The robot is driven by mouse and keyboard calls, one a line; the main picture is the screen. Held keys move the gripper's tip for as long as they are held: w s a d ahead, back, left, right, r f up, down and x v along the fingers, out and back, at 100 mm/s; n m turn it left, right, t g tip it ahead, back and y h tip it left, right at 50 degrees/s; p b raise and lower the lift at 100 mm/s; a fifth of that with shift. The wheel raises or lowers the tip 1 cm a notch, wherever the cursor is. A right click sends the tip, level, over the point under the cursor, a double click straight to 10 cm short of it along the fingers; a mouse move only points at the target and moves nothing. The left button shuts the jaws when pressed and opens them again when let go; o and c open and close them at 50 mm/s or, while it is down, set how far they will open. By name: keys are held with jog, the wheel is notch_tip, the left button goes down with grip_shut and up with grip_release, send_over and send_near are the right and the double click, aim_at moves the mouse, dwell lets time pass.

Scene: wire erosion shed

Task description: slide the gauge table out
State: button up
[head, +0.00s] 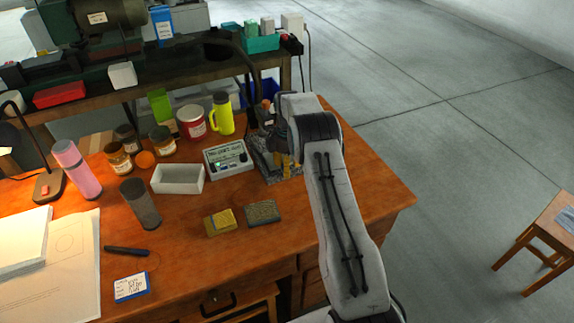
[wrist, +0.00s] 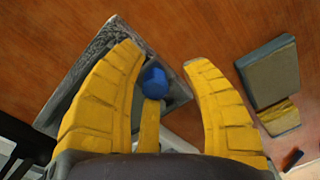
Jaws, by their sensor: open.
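The gauge table appears to be the dark grey, stone-like slab (head: 266,168) near the desk's back right; it also shows in the wrist view (wrist: 93,52). A blue knob (wrist: 153,80) stands over the slab, between my fingers and nearer the left one. A yellow bar (wrist: 150,126) runs below the knob; I cannot tell what it belongs to. My gripper (wrist: 165,56) is open, with its yellow fingers apart on either side of the knob. In the head view my gripper (head: 286,164) points down over the slab and hides part of it.
A grey-faced block (head: 263,212) and a yellow sponge-like block (head: 220,222) lie in front of the slab. A white-grey instrument box (head: 229,158) stands close to its left. An open tray (head: 178,179) is farther left. The desk's right side is bare.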

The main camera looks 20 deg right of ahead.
jog(key=shift+o, duration=0.3)
jog(key=shift+w+r, duration=0.15)
jog(key=shift+r, duration=0.05)
jog(key=shift+r, duration=0.25)
notch_tip(320, 180, up, 11)
jog(key=shift+r, duration=0.15)
dwell(0.5)
jog(key=s+a+r+m+t, duration=0.1)
jog(key=s+a+r+m, duration=0.25)
jog(key=s+r, duration=0.45)
jog(key=s+a+r+m+t, duration=0.1)
jog(key=s+a+r+m, duration=0.2)
jog(key=s+a+r, duration=0.35)
jog(key=s+a+f+m+t, duration=0.1)
jog(key=s+m, duration=0.2)
jog(key=s, duration=0.8)
jog(key=s+a+f+m, duration=0.1)
jog(key=s+f+m, duration=0.1)
jog(key=s, duration=1)
jog(key=shift+s+a+m+t, duration=0.3)
jog(key=shift+a+m+t, duration=0.1)
jog(key=shift+m, duration=0.15)
